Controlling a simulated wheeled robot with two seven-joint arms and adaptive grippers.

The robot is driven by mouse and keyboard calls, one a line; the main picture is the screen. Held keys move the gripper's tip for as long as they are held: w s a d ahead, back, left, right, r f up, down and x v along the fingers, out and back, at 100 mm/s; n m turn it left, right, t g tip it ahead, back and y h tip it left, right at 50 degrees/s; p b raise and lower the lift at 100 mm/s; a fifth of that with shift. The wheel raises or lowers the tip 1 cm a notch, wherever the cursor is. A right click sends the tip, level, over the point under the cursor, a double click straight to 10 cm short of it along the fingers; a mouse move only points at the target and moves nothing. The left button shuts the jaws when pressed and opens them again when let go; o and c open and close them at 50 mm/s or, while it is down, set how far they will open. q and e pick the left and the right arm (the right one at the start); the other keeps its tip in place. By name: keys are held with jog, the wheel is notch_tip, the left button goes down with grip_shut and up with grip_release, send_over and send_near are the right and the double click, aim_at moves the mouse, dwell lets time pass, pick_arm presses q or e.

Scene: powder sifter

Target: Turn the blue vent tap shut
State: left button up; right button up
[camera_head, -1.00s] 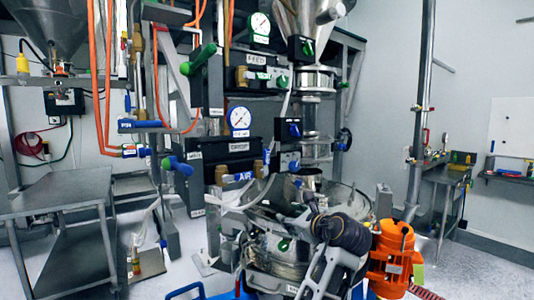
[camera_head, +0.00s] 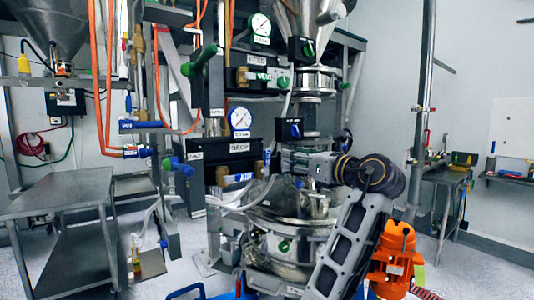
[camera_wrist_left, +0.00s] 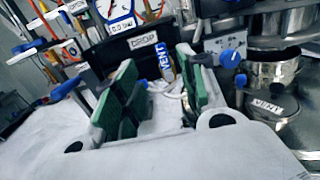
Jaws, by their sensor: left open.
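The blue vent tap is hidden behind my left gripper (camera_head: 287,158) in the head view. In the left wrist view a blue "VENT" label (camera_wrist_left: 166,66) shows between the two green-padded fingers. My left gripper (camera_wrist_left: 152,84) is open and empty, pointing at the label. Whether a finger touches the tap cannot be told. My right gripper is out of view.
A black box with a blue knob (camera_head: 294,129) sits just above my gripper. A green tap (camera_head: 282,81) with its own "VENT" label is higher up. A steel sifter drum (camera_head: 285,240) stands below. An orange motor (camera_head: 393,255) stands right of my arm.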

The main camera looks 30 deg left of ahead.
aim_at(268, 152)
pick_arm(q)
jog(key=shift+a, duration=0.1)
jog(key=shift+x, duration=6.8)
jog(key=shift+w, duration=0.1)
jog(key=shift+c, duration=0.3)
grip_shut()
